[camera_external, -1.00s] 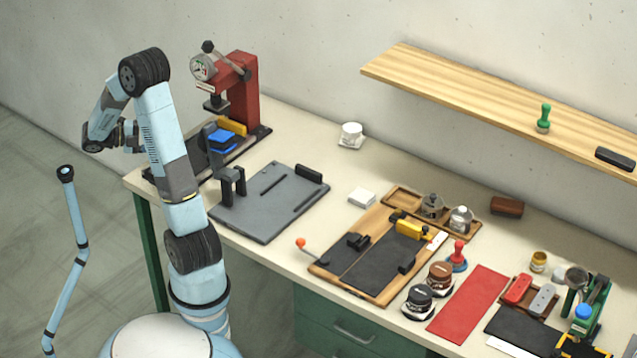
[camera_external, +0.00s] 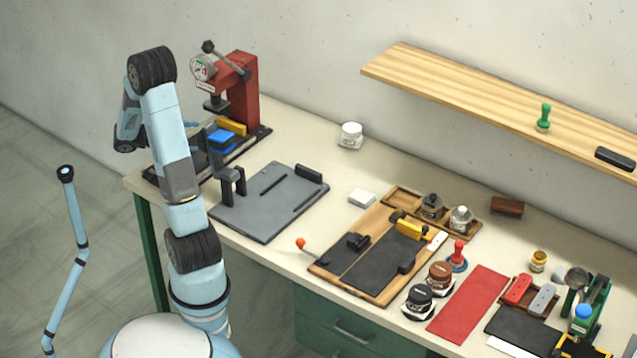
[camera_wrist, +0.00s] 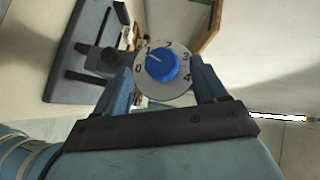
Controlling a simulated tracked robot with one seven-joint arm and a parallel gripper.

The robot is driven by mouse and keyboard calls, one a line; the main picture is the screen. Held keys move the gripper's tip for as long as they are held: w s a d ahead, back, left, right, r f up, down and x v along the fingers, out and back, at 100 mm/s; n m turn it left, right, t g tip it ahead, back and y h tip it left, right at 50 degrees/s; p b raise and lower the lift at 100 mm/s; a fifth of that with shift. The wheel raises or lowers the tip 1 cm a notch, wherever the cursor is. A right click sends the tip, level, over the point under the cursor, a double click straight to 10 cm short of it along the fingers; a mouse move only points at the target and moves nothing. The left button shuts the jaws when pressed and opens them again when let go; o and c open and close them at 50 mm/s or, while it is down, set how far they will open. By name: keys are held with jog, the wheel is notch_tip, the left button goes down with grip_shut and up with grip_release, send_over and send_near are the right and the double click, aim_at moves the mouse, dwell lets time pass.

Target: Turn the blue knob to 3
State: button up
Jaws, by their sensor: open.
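In the wrist view the blue knob (camera_wrist: 162,65) sits on a round pale dial (camera_wrist: 178,93) marked 0 to 4. Its white pointer line points up and left, close to the 1. My gripper (camera_wrist: 162,70) is open, with one finger on each side of the knob in this view. I cannot tell how far the fingertips are from the knob or whether they touch it.
A red press (camera_external: 243,90) and a grey plate (camera_external: 265,205) stand on the bench's left part. A wooden board (camera_external: 375,295), inkpots and a red strip (camera_external: 470,302) fill the right. A wooden shelf (camera_external: 470,85) runs along the wall.

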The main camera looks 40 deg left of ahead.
jog(key=shift+x, duration=1.45)
jog(key=shift+c, duration=0.5)
jog(key=c, duration=1)
jog(key=shift+o, duration=0.2)
